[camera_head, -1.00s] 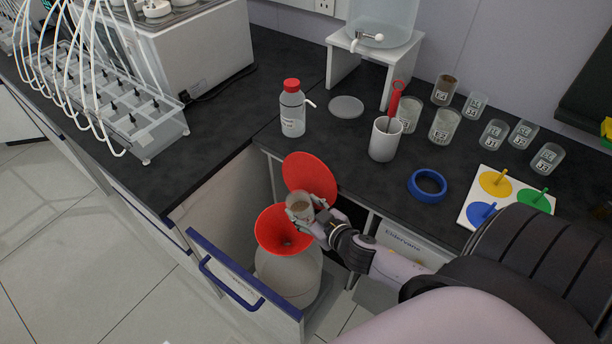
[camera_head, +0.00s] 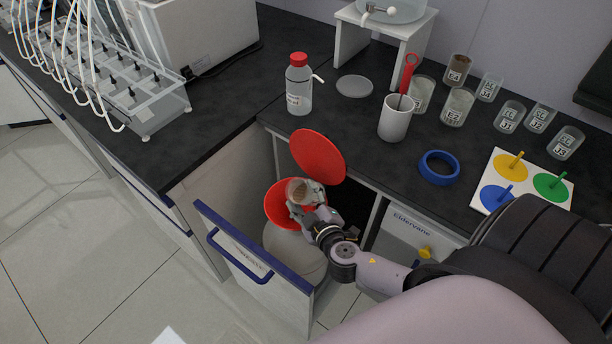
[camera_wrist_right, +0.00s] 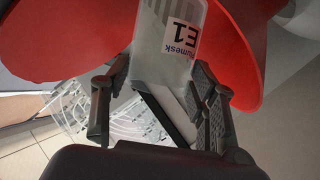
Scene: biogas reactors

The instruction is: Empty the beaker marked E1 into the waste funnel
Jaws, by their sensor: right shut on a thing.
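The E1 beaker (camera_wrist_right: 170,45) is held in my right gripper (camera_head: 304,197), which is shut on it. Its label reads E1 in the right wrist view. In the head view the beaker (camera_head: 297,189) is tilted over the red waste funnel (camera_head: 275,207), with brownish content visible inside. The funnel sits on a pale waste container (camera_head: 292,255) in the open drawer, and its round red lid (camera_head: 318,157) stands raised behind it. In the right wrist view the red funnel (camera_wrist_right: 75,45) lies behind the beaker. I cannot see whether anything is flowing out. My left gripper is not in view.
The open drawer front (camera_head: 250,262) has a blue handle. On the counter stand a red-capped bottle (camera_head: 299,88), a white cup (camera_head: 396,120) with a red-handled tool, a blue ring (camera_head: 439,168), several beakers (camera_head: 457,107) and a peg board (camera_head: 520,178).

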